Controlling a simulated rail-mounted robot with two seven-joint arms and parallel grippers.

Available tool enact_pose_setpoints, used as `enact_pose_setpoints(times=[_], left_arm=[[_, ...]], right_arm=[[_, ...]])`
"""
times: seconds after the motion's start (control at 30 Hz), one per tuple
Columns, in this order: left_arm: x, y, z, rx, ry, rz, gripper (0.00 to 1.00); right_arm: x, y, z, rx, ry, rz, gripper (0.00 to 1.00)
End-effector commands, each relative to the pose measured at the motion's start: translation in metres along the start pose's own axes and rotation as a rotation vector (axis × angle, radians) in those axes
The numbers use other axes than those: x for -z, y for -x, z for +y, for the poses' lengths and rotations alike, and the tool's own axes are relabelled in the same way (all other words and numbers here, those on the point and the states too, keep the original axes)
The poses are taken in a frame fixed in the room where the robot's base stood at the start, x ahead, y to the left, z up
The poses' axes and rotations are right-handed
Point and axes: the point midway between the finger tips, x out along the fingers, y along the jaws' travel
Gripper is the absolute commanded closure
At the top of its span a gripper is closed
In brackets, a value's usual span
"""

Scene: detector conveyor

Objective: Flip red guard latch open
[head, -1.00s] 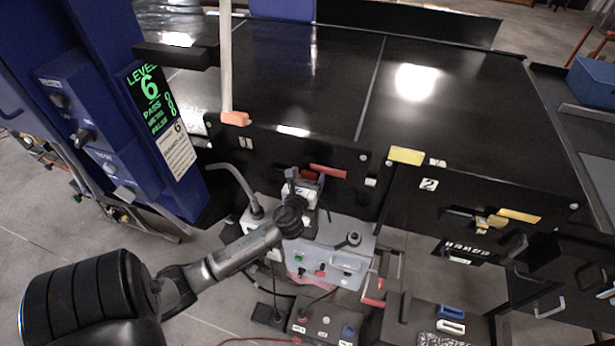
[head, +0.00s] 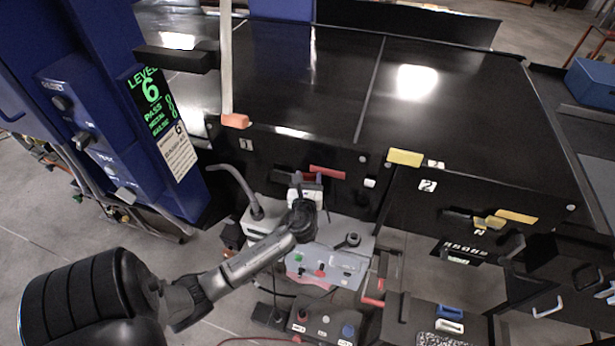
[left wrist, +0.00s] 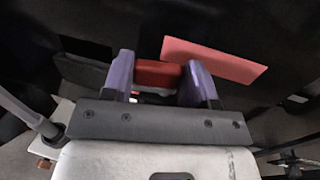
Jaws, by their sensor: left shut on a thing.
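The red guard latch (left wrist: 157,74) shows in the left wrist view as a small red block on the black front panel. My left gripper (left wrist: 160,70) has one purple finger on each side of it and is shut on it. In the head view the same gripper (head: 306,180) is at the black panel marked 1, and the wrist hides the latch there. My right gripper is in neither view.
A flat red bar (head: 327,172) is just right of my left gripper, and it also shows in the left wrist view (left wrist: 214,61). A grey control box (head: 335,262) with buttons stands below. A blue cabinet (head: 125,110) is at the left.

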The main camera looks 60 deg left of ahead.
Motion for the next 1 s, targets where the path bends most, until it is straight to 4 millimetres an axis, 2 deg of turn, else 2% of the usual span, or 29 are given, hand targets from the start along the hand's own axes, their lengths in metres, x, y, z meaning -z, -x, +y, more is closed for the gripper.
enact_pose_setpoints(times=[0.5,1.0], left_arm=[[-0.0013,0.0026,-0.0064,-0.288,0.003,-0.001,0.71],[-0.0008,0.003,-0.0067,-0.337,0.001,-0.001,0.71]], right_arm=[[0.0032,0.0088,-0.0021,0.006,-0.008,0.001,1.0],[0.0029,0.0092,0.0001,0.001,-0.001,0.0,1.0]])
